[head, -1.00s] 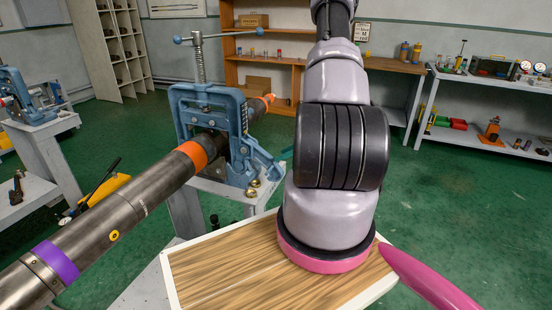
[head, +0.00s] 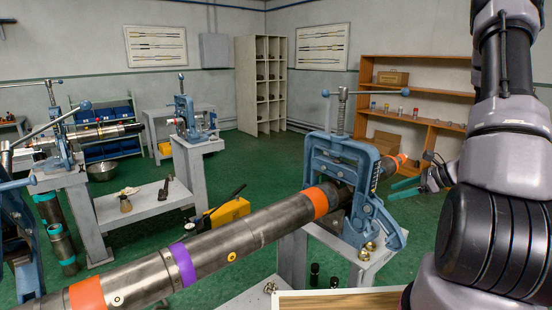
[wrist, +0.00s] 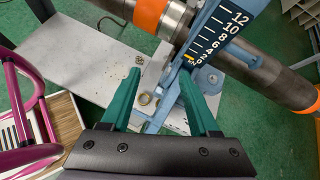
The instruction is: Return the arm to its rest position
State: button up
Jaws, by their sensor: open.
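My arm rises at the right of the head view. My gripper (head: 412,188) shows just right of the near blue vise (head: 342,165), with its green fingers apart and nothing between them. In the wrist view my gripper (wrist: 162,95) has its two green fingers spread over the vise's grey stand, and the space between them is empty. The vise holds a long steel pipe (head: 215,243) with orange and purple bands. The vise's scale plate (wrist: 222,32) shows close to the right finger.
Brass fittings (head: 368,248) lie on the stand by the vise. A yellow toolbox (head: 230,211) sits on the green floor. Other vises on stands (head: 190,118) are at the left. Shelves (head: 415,100) stand at the back. Open floor lies between the stands.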

jog(key=s+a+r+n+g, duration=0.25)
jog(key=a+r+n, duration=0.45)
jog(key=r, duration=0.5)
jog(key=s+a+r+n+t+h, duration=0.1)
jog(key=s+a+r+n+h, duration=0.2)
jog(key=s+r+n, duration=0.3)
jog(key=s+a+r+n+t+h, duration=0.2)
jog(key=s+a+r+n, duration=0.3)
jog(key=s+r, duration=0.7)
jog(key=shift+a+r+n+h, duration=0.25)
jog(key=shift+r+n+h, duration=0.3)
jog(key=shift+n+h, duration=0.15)
